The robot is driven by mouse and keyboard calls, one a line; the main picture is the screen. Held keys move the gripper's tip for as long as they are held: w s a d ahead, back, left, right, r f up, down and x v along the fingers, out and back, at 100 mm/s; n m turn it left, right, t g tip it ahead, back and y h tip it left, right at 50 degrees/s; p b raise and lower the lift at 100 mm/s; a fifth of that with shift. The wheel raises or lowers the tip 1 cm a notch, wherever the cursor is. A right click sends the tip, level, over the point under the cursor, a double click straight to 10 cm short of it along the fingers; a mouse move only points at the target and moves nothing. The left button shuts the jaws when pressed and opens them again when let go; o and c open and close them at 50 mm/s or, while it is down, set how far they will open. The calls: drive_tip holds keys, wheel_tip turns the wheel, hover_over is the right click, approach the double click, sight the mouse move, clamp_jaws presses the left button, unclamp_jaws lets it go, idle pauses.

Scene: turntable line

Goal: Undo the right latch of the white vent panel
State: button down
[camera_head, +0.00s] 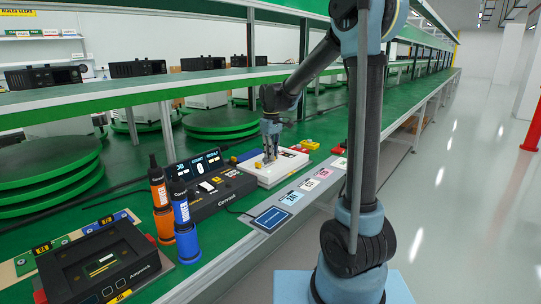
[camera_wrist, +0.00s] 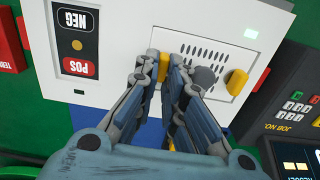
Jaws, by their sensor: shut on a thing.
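The white vent panel (camera_wrist: 206,58), with dark slots and a round grey spot, is set in a white box (camera_head: 287,168) on the green bench. In the wrist view the box's lettering is upside down. My gripper (camera_wrist: 163,65) is shut on the yellow right latch (camera_wrist: 164,70), at the panel's left side in that picture; the fingers hide part of it. The other yellow latch (camera_wrist: 236,82) stands free at the panel's opposite side, roughly upright in that picture. In the head view my gripper (camera_head: 270,157) reaches down onto the box and hides the held latch.
A black device with a display (camera_head: 220,187) stands close beside the box. Yellow and red items (camera_head: 303,145) lie behind the box. Green turntables (camera_head: 220,121) are at the back.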

idle(0.3)
drive_tip(key=c, duration=1.7)
unclamp_jaws()
drive_tip(key=shift+r, duration=0.15)
drive_tip(key=shift+r, duration=3.8)
